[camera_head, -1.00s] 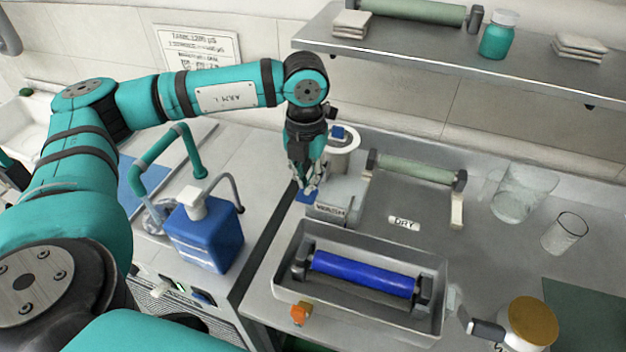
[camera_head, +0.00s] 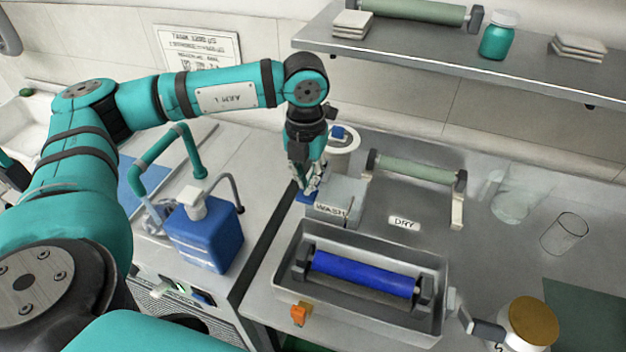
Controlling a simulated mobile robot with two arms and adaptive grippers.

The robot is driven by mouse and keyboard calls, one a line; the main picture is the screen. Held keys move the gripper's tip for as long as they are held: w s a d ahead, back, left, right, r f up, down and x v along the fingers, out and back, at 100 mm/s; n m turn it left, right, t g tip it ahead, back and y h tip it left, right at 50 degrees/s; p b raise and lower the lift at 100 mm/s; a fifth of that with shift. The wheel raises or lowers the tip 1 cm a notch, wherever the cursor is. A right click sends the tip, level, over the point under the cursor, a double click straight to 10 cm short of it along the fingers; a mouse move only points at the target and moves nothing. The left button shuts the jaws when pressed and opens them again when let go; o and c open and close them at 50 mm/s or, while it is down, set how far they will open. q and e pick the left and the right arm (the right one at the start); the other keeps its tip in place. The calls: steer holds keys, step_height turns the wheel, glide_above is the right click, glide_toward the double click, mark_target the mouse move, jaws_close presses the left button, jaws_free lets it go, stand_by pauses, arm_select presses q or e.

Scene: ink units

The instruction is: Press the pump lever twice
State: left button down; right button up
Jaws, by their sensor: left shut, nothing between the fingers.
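A grey box unit (camera_head: 347,193) with a label reading WASH stands behind the tray. A small blue pad (camera_head: 305,197), which looks like the pump lever's end, shows at its left side. My left gripper (camera_head: 311,190) points down at this pad, shut and empty. Its fingertips are at or just over the pad and partly cover it. I cannot tell whether they touch it. The rest of the lever is hidden. My right gripper is not in view.
A grey tray (camera_head: 285,289) holding a blue roller (camera_head: 362,273) lies in front. A white canister (camera_head: 343,152) stands close behind the gripper. A green roller (camera_head: 415,171) rests on a stand behind the DRY label. A blue jug (camera_head: 206,240) stands left; glassware stands right. A shelf (camera_head: 450,60) hangs above.

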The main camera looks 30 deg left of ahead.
arm_select(q)
steer(key=shift+f+b, duration=0.8)
steer(key=shift+f, duration=0.15)
steer(key=shift+f+b, duration=1.1)
steer(key=shift+f, duration=0.1)
steer(key=shift+r, duration=0.15)
steer(key=shift+r+p, duration=1.2)
steer(key=shift+r, duration=0.85)
steer(key=shift+f, duration=0.1)
steer(key=shift+f+b, duration=2.05)
steer(key=shift+f, duration=0.1)
steer(key=shift+r+p, duration=1.35)
steer(key=shift+r, duration=0.9)
